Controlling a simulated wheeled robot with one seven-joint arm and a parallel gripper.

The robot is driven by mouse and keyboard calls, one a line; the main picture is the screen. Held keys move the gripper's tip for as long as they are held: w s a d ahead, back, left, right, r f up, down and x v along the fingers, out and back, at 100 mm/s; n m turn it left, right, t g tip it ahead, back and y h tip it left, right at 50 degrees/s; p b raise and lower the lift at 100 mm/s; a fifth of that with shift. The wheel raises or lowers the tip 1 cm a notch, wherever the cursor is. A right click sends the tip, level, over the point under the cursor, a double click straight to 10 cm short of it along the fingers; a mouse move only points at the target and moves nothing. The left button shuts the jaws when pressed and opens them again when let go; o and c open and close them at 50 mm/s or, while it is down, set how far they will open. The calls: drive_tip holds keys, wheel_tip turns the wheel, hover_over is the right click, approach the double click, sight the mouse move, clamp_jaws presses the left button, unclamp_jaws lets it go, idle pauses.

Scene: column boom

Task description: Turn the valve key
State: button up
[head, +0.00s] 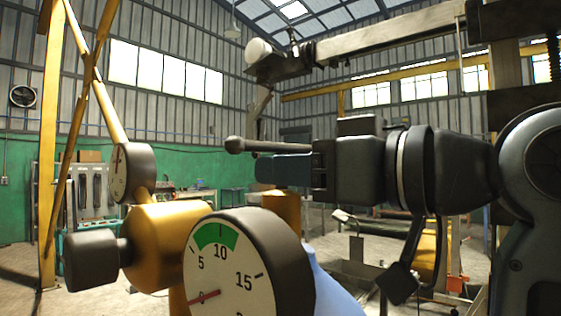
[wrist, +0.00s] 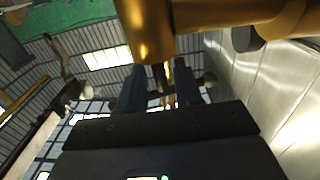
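The valve key is a dark bar with a ball end (head: 235,145), just above and beyond my gripper's blue-grey fingers (head: 268,170) in the head view. Its right part is hidden behind my gripper. A brass valve body (head: 281,206) stands below the fingers and also fills the top of the wrist view (wrist: 146,30).
A large pressure gauge (head: 230,270) stands close in front, its red needle near 0. Left of it are a brass cylinder (head: 165,245) with a black knob (head: 92,260) and a smaller gauge (head: 133,172). Yellow posts (head: 50,140) stand at the left.

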drive_tip(key=shift+w+a, duration=0.45)
drive_tip(key=shift+a, duration=0.15)
drive_tip(key=shift+c, duration=0.5)
clamp_jaws()
